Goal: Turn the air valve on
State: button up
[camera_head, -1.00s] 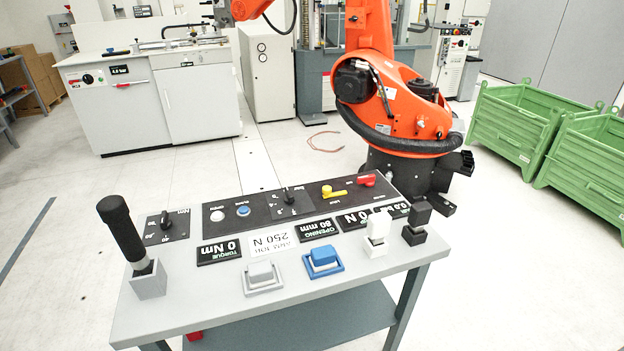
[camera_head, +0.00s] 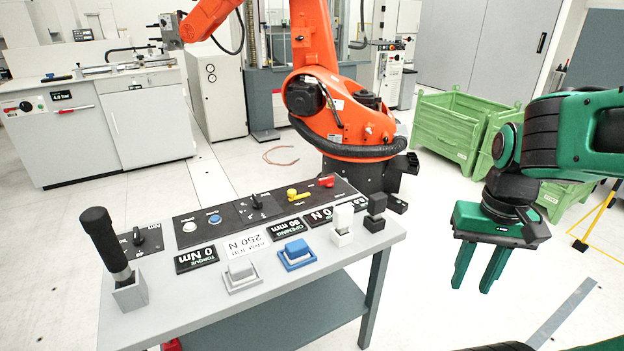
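No part is legibly labelled as the air valve. A red lever (camera_head: 73,110) lies nearly level on the front of the white cabinet at the far left, below a small display reading about 4.0 bar (camera_head: 61,95) and beside a dark round knob. My green gripper (camera_head: 473,285) hangs at the right, fingers down, apart and empty. It is beyond the table's right edge, far from the cabinet.
The grey table (camera_head: 190,290) holds a black-handled tool (camera_head: 105,240), buttons, signs and small blocks. An orange robot arm (camera_head: 335,110) stands behind it. Green crates (camera_head: 450,125) are at the back right. Open floor lies between the table and the cabinet.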

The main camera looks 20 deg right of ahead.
aim_at(328, 181)
jog(key=u, duration=0.1)
jog(key=i, duration=1)
jog(key=z, duration=0.05)
